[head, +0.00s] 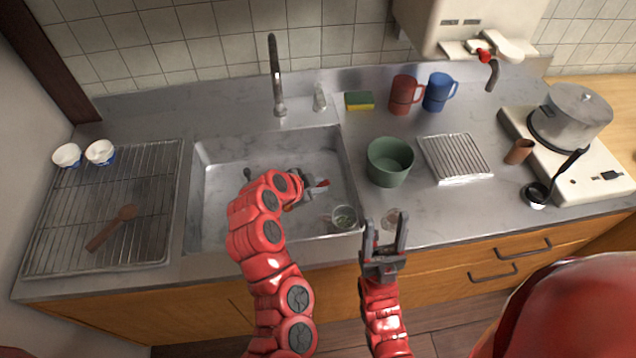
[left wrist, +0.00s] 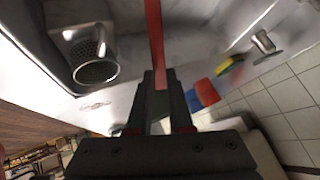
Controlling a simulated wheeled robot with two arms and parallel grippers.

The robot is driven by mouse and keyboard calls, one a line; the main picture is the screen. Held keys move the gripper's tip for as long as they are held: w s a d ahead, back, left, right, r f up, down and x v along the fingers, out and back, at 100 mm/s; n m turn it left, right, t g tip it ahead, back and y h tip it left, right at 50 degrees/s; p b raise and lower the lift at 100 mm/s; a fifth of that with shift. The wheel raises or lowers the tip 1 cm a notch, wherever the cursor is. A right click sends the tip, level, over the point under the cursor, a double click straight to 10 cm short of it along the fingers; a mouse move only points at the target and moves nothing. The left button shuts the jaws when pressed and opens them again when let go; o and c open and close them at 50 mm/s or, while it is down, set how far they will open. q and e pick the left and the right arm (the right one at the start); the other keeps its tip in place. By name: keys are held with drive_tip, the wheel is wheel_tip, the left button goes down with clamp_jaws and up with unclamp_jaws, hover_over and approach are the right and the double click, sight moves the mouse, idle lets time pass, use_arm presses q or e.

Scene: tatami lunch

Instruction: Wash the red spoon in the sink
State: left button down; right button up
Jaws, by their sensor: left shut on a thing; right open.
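My left gripper (head: 306,190) is inside the sink basin (head: 215,215), shut on the red spoon (head: 322,184). In the head view only a short red piece of the spoon shows beside the jaws. In the left wrist view the spoon's red shaft (left wrist: 154,35) runs up from between the dark fingers (left wrist: 154,98); its end is out of frame. The faucet (head: 277,80) stands behind the basin; I see no water running. My right gripper (head: 385,238) is open and empty in front of the counter edge, right of the sink.
A perforated strainer (left wrist: 96,70) sits in the sink. The green bowl (head: 390,162), red mug (head: 404,95), blue mug (head: 438,92) and sponge (head: 359,100) stand right of it. A wooden spatula (head: 111,228) lies on the left rack (head: 60,225). A pot (head: 572,115) stands far right.

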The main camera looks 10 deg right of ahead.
use_arm(q)
wheel_tip(320, 180, down, 8)
drive_tip(key=b, duration=0.6)
drive_tip(key=shift+f, duration=0.1)
idle(0.6)
drive_tip(key=shift+a+b, duration=0.6)
drive_tip(key=shift+d, duration=0.1)
